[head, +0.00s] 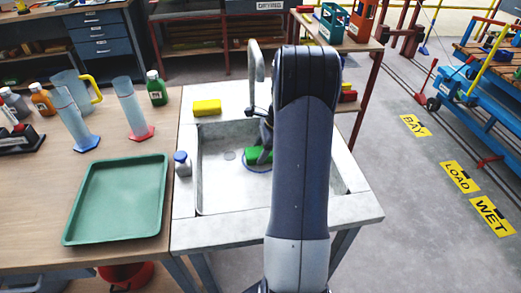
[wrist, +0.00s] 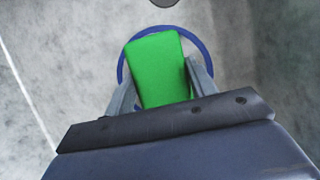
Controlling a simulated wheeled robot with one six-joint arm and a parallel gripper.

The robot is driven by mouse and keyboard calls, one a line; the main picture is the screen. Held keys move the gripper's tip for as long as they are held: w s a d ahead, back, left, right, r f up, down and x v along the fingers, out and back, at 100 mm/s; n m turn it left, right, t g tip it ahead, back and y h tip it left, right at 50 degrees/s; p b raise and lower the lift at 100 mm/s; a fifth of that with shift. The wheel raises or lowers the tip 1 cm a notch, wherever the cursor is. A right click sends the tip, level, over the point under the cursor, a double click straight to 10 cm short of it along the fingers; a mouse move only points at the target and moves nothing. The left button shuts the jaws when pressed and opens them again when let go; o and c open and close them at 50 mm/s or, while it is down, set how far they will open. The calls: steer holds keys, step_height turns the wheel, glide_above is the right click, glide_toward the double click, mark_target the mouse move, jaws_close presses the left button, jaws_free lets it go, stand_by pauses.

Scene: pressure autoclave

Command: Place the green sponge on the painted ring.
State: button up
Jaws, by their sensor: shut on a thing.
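The green sponge (wrist: 160,72) is between the two fingers of my gripper (wrist: 162,80) in the wrist view. My gripper is shut on it. The painted ring (wrist: 205,45) is a blue circle on the grey sink floor, and it shows around and behind the sponge. In the head view, the sponge (head: 254,156) is inside the sink, over the ring (head: 256,170), partly hidden by my arm. I cannot tell whether the sponge touches the sink floor.
The sink (head: 220,205) has raised walls around the ring, with a tap (head: 256,65) behind. A yellow sponge (head: 207,107) lies on the back rim. A green tray (head: 118,200) lies on the left table.

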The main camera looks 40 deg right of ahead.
steer(key=shift+f, duration=0.1)
steer(key=o, duration=1)
steer(key=v, duration=1.2)
steer(key=shift+p, duration=0.35)
